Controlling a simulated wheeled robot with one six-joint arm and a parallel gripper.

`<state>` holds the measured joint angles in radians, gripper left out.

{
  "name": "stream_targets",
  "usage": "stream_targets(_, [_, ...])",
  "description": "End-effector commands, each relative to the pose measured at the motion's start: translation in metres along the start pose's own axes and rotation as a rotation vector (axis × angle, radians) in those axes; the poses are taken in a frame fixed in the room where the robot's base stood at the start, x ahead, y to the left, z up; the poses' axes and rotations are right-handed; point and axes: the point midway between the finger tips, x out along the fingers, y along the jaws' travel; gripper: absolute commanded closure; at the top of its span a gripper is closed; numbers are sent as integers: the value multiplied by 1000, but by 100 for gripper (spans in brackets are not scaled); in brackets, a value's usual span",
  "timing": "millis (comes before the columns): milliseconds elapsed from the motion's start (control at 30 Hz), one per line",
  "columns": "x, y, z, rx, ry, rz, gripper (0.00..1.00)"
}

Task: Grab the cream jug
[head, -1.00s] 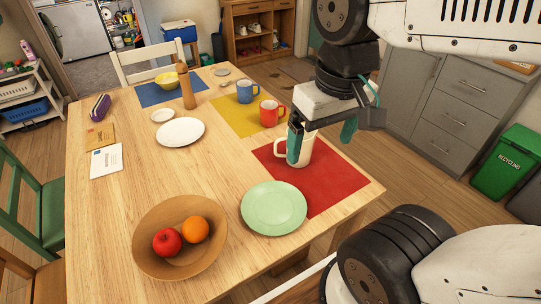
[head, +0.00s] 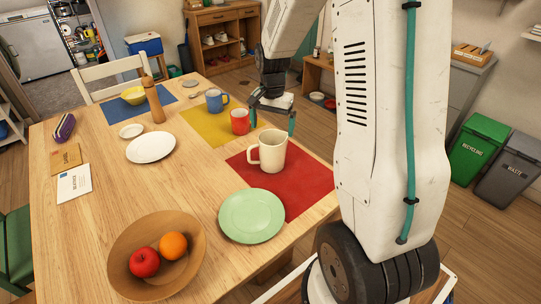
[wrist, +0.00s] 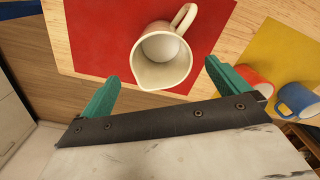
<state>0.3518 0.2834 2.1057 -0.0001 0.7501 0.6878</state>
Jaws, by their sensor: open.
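The cream jug (head: 272,152) stands upright on the red placemat (head: 300,190), its handle toward the left in the head view. In the wrist view the jug (wrist: 163,57) is seen from above, with its open mouth showing and its handle at the upper right. My gripper (head: 272,118) is open, with its green fingertips apart, just behind the jug in the head view. In the wrist view my gripper's fingers (wrist: 160,88) are spread wide, one to each side of the jug's near rim.
A red mug (head: 240,122) and a blue mug (head: 215,100) stand close by, near the yellow placemat (head: 205,127). A green plate (head: 252,215) lies in front of the jug. A wooden bowl (head: 130,245) holds fruit. Bare tabletop (head: 100,200) is free at the left.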

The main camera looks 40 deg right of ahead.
Motion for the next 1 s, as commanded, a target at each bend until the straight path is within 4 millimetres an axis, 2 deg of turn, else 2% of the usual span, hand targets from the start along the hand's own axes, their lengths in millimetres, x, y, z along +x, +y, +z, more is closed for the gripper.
stream_targets(600, [76, -1, 0, 10, -3, 2, 0])
stream_targets(900, [81, -1, 0, 9, -2, 1, 0])
stream_targets(1000, [81, -1, 0, 9, -2, 1, 28])
